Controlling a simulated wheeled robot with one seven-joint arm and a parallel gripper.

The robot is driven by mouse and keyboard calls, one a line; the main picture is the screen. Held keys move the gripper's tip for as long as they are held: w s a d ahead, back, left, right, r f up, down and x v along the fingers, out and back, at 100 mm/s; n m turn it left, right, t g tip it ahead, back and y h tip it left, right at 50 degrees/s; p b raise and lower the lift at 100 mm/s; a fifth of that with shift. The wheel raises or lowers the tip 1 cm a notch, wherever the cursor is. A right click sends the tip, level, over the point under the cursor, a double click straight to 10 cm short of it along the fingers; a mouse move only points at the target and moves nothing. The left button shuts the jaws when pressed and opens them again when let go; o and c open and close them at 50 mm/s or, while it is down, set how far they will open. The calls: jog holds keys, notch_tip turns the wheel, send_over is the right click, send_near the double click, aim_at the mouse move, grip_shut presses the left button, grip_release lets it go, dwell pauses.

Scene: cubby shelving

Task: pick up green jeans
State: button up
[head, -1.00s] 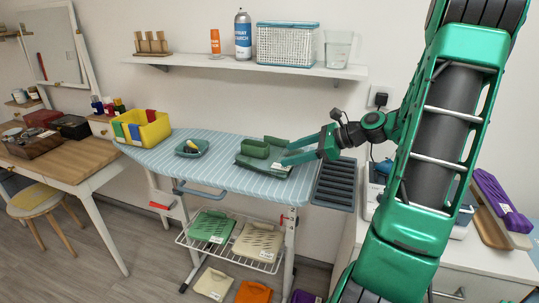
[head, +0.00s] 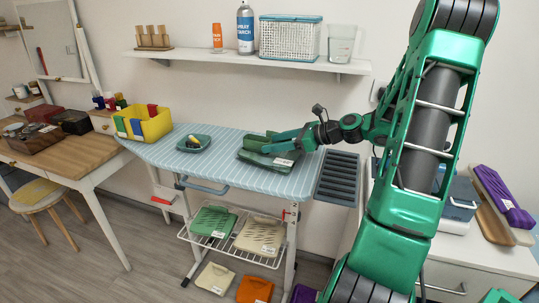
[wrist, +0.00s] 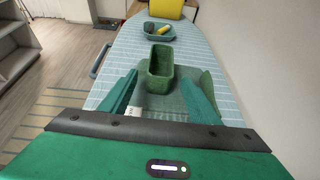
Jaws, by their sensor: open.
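A dark green folded garment with a white tag, perhaps the green jeans, lies flat on the striped ironing board (head: 215,172). In the wrist view the garment (wrist: 172,105) lies between and below my two fingers. A small open green box (wrist: 160,65) stands on or against its far part, just ahead of the fingertips. My gripper (wrist: 161,79) is open and empty, fingers spread to either side of the garment. In the head view my gripper (head: 268,146) hides part of the garment and box. Another green folded garment (head: 213,222) with a tag lies on the wire rack below.
A blue-green dish (head: 194,143) and a yellow bin (head: 143,124) stand farther left on the board. A dark slotted rest (head: 338,178) is at its right end. A wall shelf (head: 245,62) hangs above. A cream garment (head: 260,237) shares the wire rack.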

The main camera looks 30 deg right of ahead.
jog(key=x, duration=0.2)
jog(key=shift+w+a+f, duration=0.1)
jog(key=shift+w+a, duration=0.1)
jog(key=shift+w, duration=0.05)
grip_shut()
